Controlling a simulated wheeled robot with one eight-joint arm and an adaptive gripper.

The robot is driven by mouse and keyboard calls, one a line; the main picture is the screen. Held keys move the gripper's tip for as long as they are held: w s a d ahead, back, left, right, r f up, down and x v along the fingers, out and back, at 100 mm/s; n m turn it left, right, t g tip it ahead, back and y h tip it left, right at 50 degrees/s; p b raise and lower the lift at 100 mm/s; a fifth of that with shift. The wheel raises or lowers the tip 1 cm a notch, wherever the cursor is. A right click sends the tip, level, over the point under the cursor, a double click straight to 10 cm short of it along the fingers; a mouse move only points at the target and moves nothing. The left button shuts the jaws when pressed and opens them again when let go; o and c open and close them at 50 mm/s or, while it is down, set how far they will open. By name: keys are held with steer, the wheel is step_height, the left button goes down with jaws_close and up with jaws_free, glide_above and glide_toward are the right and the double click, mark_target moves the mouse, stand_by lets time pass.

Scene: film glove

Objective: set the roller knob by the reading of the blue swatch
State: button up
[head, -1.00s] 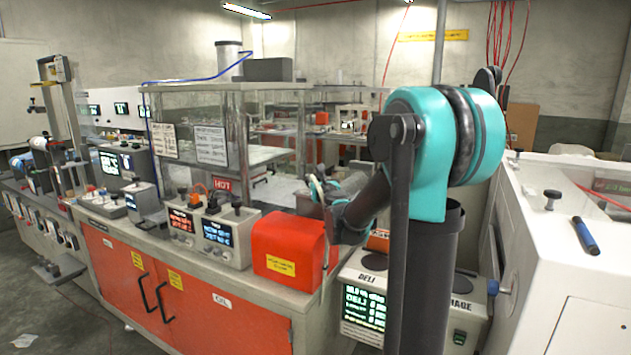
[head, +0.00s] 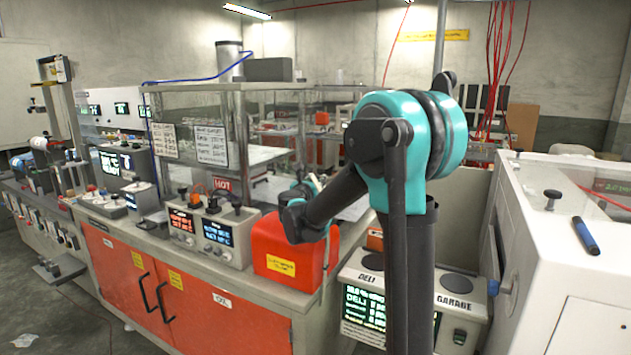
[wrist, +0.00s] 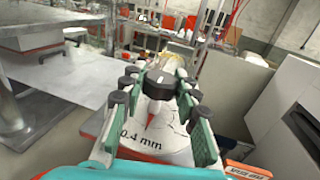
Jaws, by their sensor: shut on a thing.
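My gripper (head: 312,184) is above and behind the red box on the bench, partly hidden by my own arm. That piece carries "0.4 mm" lettering and a red pointer, with a dark rounded part (wrist: 160,84) between the fingers. I cannot tell whether this is the roller knob or a separate gauge. I cannot make out a blue swatch for certain in either view.
A red box (head: 277,240) stands at the bench corner below my gripper. The DELI and GARAGE unit (head: 458,305) is near my arm. A blue marker-like object (head: 586,236) lies on the white cabinet at right.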

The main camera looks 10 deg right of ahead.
steer(key=o, duration=1.2)
steer(key=v, duration=1.2)
